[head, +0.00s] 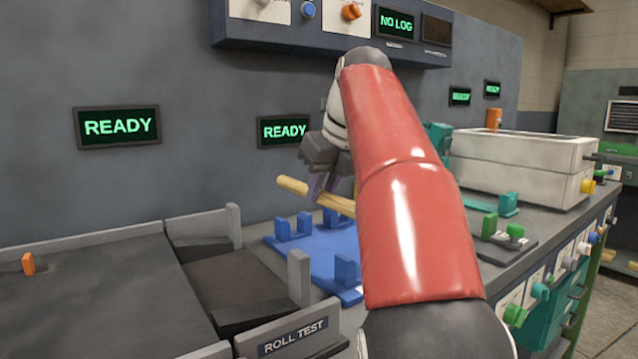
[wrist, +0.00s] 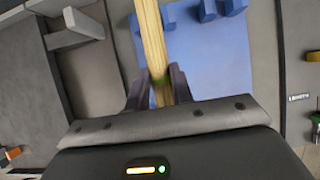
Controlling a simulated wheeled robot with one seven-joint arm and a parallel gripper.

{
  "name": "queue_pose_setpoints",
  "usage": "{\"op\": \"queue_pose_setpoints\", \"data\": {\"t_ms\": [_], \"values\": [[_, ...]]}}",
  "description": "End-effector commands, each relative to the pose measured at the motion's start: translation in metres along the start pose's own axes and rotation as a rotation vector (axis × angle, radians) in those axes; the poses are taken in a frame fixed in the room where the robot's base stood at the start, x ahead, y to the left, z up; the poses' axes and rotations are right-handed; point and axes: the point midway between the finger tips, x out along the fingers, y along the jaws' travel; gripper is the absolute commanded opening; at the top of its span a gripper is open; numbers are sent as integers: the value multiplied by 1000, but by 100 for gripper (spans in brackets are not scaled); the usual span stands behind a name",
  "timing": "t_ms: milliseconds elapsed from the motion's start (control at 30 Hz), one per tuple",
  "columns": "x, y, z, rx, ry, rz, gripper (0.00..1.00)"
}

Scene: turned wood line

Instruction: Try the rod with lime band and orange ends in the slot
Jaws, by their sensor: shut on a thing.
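A pale wooden rod (head: 293,186) is held in my gripper (head: 322,188). In the wrist view the rod (wrist: 153,40) runs up from between the fingers, with a lime-green band showing at the fingertips (wrist: 160,88). The fingers are shut on the rod near that band. The rod appears above the blue fixture (head: 318,252), which has several upright blue blocks; the fixture also shows in the wrist view (wrist: 215,65). My arm hides part of the rod and fixture in the head view. I cannot make out orange ends or tell which opening is the slot.
A dark tray marked ROLL TEST (head: 293,336) with grey end posts is at the left, and a small orange piece (head: 28,264) stands on the dark surface there. A white box (head: 520,155) and green blocks (head: 489,226) are at the right. Two READY displays (head: 118,127) hang on the wall.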

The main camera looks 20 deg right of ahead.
Motion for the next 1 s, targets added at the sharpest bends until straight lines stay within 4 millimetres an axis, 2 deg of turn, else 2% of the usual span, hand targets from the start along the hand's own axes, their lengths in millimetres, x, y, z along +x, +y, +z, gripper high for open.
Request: {"op": "queue_pose_setpoints", "data": {"t_ms": [500,1000], "values": [[44,1,-23,-5,-1,0,0],[51,1,-27,-5,0,-1,0]]}}
